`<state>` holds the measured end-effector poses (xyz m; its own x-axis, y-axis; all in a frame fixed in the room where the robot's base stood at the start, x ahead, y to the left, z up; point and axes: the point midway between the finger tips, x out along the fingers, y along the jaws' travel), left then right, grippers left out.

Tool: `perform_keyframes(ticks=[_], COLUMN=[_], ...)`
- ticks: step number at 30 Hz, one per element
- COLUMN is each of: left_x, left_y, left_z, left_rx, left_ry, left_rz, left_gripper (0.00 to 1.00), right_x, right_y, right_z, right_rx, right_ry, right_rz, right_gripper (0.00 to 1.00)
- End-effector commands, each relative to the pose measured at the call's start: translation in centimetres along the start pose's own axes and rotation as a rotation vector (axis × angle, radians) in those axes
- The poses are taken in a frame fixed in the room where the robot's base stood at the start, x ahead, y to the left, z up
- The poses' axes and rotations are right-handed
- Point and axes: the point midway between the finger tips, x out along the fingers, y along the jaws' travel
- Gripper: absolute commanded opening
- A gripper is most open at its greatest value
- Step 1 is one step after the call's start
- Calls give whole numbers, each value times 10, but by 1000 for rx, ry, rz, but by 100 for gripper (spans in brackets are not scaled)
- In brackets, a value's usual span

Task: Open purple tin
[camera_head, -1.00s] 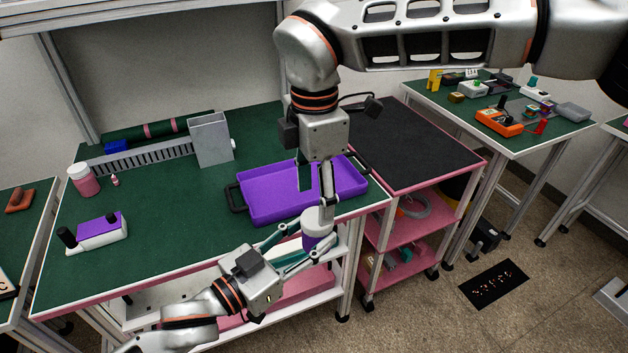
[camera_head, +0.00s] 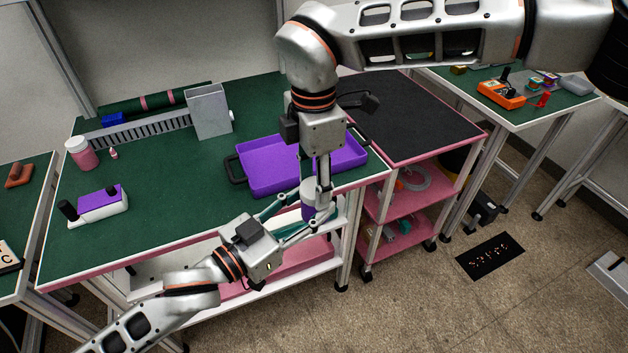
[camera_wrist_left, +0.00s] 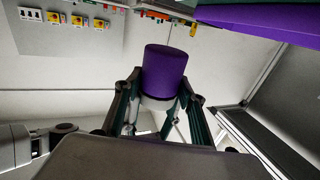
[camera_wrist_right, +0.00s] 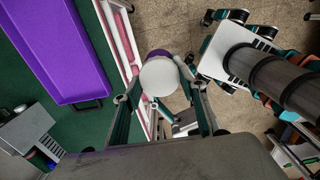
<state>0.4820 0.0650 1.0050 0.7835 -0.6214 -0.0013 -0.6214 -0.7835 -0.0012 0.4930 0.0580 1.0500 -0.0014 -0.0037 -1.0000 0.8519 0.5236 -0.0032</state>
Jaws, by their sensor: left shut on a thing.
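The tin has a purple body (camera_wrist_left: 165,72) and a white round lid (camera_wrist_right: 159,76). It is held in the air just off the front edge of the green workbench. My left gripper (camera_head: 309,216) is shut on the purple body, from the lower left. My right gripper (camera_head: 317,187) points down from above with its fingers on either side of the lid. In the right wrist view the fingertips are close to the lid's rim; whether they press on it is unclear. I see no gap between lid and body.
A purple tray (camera_head: 277,182) with black handles lies on the green bench (camera_head: 170,205) just behind the tin. A grey box (camera_head: 208,111), a pink jar (camera_head: 82,154) and a purple-white device (camera_head: 98,206) stand further left. A pink cart (camera_head: 408,128) with a black top stands right.

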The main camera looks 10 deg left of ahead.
Motion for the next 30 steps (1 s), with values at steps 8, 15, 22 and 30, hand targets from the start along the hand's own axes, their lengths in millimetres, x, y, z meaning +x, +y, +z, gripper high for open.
perform_keyframes(ticks=[8,15,22,30], left_x=[0,0,0,0], left_y=[3,4,5,6], left_z=[-2,-2,-3,-3], left_rx=[-5,-6,-8,-9], left_ry=[5,6,7,7], left_rz=[7,8,10,11], left_gripper=[0,0,0,0], right_x=[-2,-2,-3,-4], right_y=[1,0,-1,-1], right_z=[0,0,1,2], right_rx=[-304,-743,-1161,-1647], right_ry=[-1,-3,-6,-10], right_rz=[10,12,15,15], right_gripper=[16,16,16,16])
